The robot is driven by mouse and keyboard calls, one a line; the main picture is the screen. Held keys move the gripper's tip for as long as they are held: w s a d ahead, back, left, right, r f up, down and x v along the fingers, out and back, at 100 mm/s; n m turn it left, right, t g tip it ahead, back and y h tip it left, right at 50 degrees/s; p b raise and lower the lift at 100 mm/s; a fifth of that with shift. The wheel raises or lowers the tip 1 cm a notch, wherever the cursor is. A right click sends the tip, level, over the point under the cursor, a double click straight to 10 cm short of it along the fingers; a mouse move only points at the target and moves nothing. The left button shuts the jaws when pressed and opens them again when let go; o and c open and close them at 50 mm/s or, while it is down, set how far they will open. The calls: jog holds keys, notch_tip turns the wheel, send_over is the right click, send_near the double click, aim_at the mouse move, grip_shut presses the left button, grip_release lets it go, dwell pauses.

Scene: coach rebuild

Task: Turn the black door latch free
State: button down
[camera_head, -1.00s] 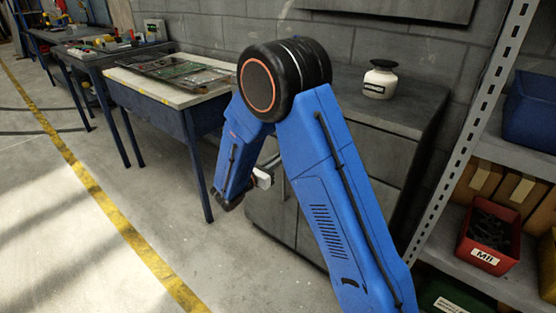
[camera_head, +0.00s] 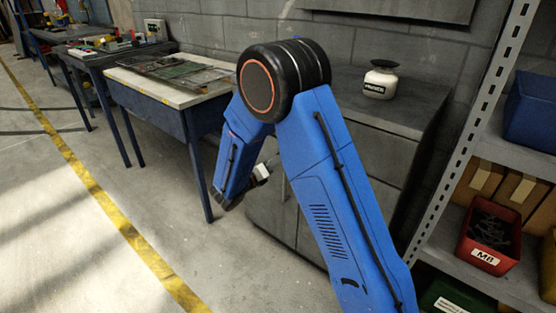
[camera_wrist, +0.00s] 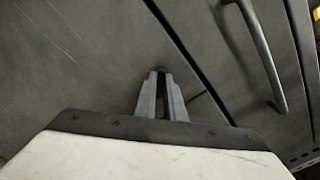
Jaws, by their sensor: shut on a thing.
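My gripper (camera_wrist: 162,98) is in the wrist view with its two grey fingers close together, their tips against the grey cabinet door (camera_wrist: 90,60). It is shut on the black door latch (camera_wrist: 161,69), of which only a small dark bit shows at the fingertips; the fingers hide the rest. How far the latch is turned cannot be seen. In the head view my arm hides the fingers and the latch; only a pale part of my wrist shows beside the cabinet front.
A curved grey bar handle (camera_wrist: 262,55) stands out from the neighbouring door panel, right of a dark gap. A white jar (camera_head: 380,80) stands on the cabinet top (camera_head: 405,105). A shelf with a red bin (camera_head: 488,237) is at the right. The floor at left is clear.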

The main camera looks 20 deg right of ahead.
jog(key=shift+w+f+n, duration=0.1)
jog(key=shift+f+n, duration=0.05)
jog(key=shift+n, duration=3.75)
jog(key=shift+a+n, duration=0.1)
jog(key=shift+n, duration=0.2)
jog(key=c, duration=1.8)
grip_release()
jog(key=shift+c, duration=0.2)
jog(key=v, duration=1.7)
jog(key=shift+a, duration=0.15)
